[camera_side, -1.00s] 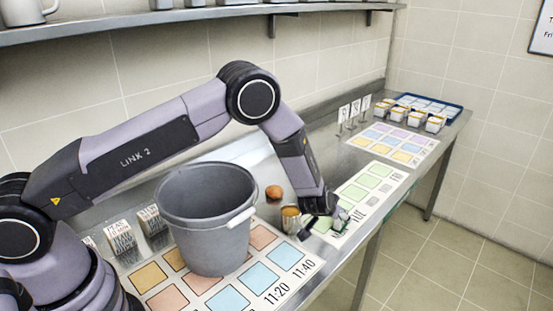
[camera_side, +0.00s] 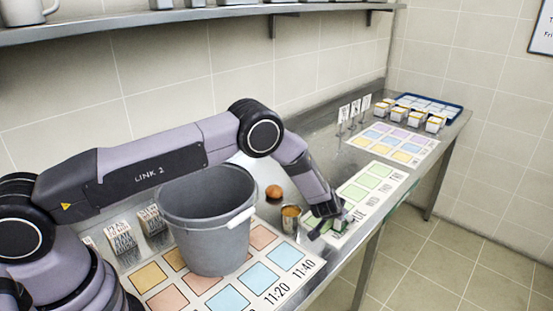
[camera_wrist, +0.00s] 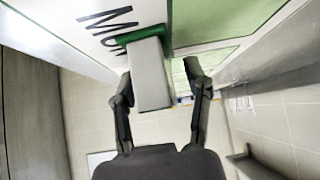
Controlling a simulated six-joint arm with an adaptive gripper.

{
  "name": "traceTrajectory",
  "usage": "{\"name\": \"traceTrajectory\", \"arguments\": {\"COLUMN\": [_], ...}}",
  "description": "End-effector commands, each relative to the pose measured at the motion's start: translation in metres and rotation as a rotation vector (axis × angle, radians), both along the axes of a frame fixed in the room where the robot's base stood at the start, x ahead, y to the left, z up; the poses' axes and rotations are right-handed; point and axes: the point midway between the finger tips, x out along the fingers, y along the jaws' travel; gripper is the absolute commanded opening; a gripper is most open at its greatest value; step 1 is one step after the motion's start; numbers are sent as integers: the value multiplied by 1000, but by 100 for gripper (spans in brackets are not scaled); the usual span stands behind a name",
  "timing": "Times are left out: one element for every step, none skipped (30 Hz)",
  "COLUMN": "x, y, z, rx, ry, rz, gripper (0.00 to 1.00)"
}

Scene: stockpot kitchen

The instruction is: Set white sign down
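A white sign (camera_wrist: 150,80) with a green foot shows in the wrist view, its foot against the mat beside the printed letters. My gripper (camera_wrist: 160,68) has its fingers apart on either side of the sign. The left finger is close to the sign, and a clear gap separates the right finger from it; whether the left one touches, I cannot tell. In the side view my gripper (camera_side: 330,226) is low over the near end of the white mat with green squares (camera_side: 384,172). There the sign is mostly hidden by the fingers.
A grey bucket (camera_side: 205,225) stands left of my gripper. A metal cup (camera_side: 290,221) is close beside it, with a brown round item (camera_side: 273,192) behind. Small white signs (camera_side: 355,110), another coloured mat (camera_side: 392,142) and a blue tray (camera_side: 432,106) are further back. The counter's front edge is near.

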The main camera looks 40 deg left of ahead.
Motion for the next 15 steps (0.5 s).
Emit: {"name": "traceTrajectory", "arguments": {"x": [0, 0, 0, 0, 0, 0, 0, 0, 0, 0, 0, 0, 0, 0, 0], "y": [0, 0, 0, 0, 0, 0, 0, 0, 0, 0, 0, 0, 0, 0, 0], "z": [0, 0, 0, 0, 0, 0, 0, 0, 0, 0, 0, 0, 0, 0, 0], "rx": [0, 0, 0, 0, 0, 0, 0, 0, 0, 0, 0, 0, 0, 0, 0], "ry": [0, 0, 0, 0, 0, 0, 0, 0, 0, 0, 0, 0, 0, 0, 0], "rz": [0, 0, 0, 0, 0, 0, 0, 0, 0, 0, 0, 0, 0, 0, 0], "gripper": [39, 35, 30, 26, 22, 17, 13, 9, 4, 0, 0, 0, 0, 0, 0]}}
